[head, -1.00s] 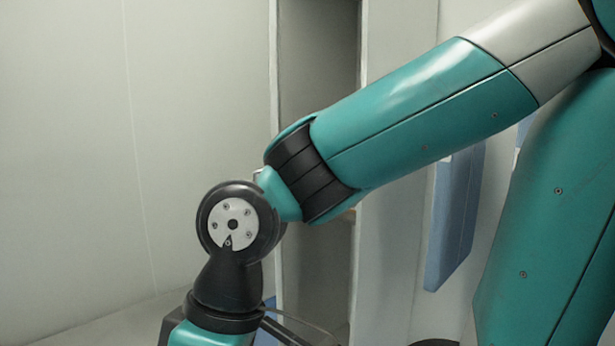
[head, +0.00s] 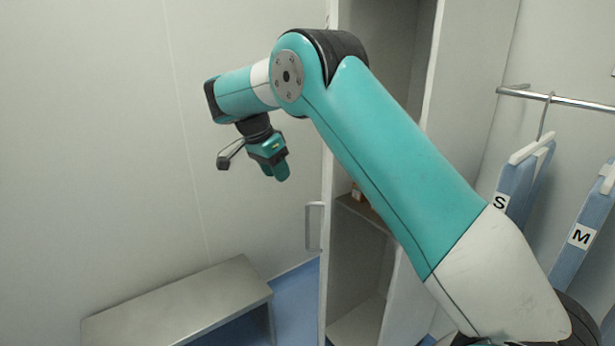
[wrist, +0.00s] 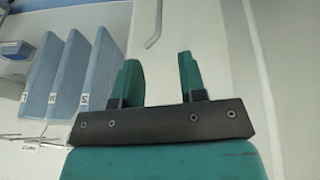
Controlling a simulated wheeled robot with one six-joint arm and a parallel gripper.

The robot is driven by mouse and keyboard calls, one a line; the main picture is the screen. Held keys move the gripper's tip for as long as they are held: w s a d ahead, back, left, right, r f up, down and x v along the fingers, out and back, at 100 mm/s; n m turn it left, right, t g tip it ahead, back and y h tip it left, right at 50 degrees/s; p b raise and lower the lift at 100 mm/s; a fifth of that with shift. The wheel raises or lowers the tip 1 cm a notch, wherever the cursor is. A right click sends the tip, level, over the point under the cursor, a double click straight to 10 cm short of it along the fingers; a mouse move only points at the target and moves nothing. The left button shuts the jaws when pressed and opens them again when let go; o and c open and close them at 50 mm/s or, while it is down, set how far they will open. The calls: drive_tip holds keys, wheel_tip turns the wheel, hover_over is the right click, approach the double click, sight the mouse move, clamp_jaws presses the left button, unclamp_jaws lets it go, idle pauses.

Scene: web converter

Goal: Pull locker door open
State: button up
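The tall pale locker (head: 430,150) stands in the middle of the head view, with its interior and a shelf (head: 362,212) exposed. A pale bar handle (head: 314,226) projects to the left from a narrow upright panel (head: 332,225), which shows nearly edge-on. My gripper (head: 277,176) hangs above and left of the handle, apart from it, pointing down. The wrist view shows its two teal fingers (wrist: 160,75) spread with nothing between them. A bent grey bar (wrist: 155,25), which looks like the handle, lies beyond the fingertips. My arm hides part of the locker.
A grey metal bench (head: 180,300) stands at the lower left. Blue dividers (head: 520,180) with letter labels hang from a metal rail (head: 560,100) at the right. A small brown item (head: 357,194) sits on the shelf. Blue floor (head: 295,305) shows between bench and locker.

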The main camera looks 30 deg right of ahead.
drive_tip(key=s+d+f+m+g+b, duration=0.1)
drive_tip(key=d+f+m+b, duration=0.4)
drive_tip(key=f, duration=1)
drive_tip(key=d+m, duration=0.1)
drive_tip(key=d, duration=0.2)
drive_tip(key=shift+s+d+m, duration=0.15)
drive_tip(key=shift+d+m, duration=0.1)
drive_tip(key=shift+m, duration=0.05)
clamp_jaws()
